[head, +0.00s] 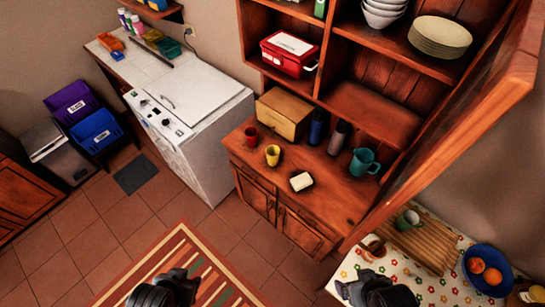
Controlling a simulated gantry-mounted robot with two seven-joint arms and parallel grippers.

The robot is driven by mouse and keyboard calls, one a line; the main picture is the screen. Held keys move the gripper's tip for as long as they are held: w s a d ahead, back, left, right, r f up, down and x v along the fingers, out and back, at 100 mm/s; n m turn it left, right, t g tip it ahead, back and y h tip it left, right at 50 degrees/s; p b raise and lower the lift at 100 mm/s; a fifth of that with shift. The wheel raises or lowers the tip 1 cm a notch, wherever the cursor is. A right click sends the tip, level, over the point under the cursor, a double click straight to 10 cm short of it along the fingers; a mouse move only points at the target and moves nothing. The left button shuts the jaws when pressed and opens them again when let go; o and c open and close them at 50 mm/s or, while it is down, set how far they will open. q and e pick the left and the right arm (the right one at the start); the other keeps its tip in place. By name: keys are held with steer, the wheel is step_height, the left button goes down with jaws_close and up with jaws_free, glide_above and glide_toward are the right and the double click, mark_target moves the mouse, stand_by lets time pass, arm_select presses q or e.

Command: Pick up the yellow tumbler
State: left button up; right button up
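The yellow tumbler (273,156) stands upright on the wooden counter of the hutch (330,196), near its front edge and left of the middle. My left gripper (188,275) is low in the picture, over the striped rug, well short of the tumbler. My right gripper (358,283) is at the bottom, beside the flowered tablecloth, also far from the tumbler. Both grippers are dark and small here, and I cannot make out whether their fingers are open or shut. Neither touches the tumbler.
A red cup (251,136) stands just left of the tumbler, a wooden box (284,112) behind it, and a pale block (301,181) to its front right. Dark bottles and a teal pitcher (364,162) stand farther right.

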stand_by(0.3)
arm_select(q)
steer(key=shift+o, duration=0.6)
steer(key=o, duration=1.1)
steer(key=shift+d, duration=0.1)
steer(key=shift+c, duration=0.2)
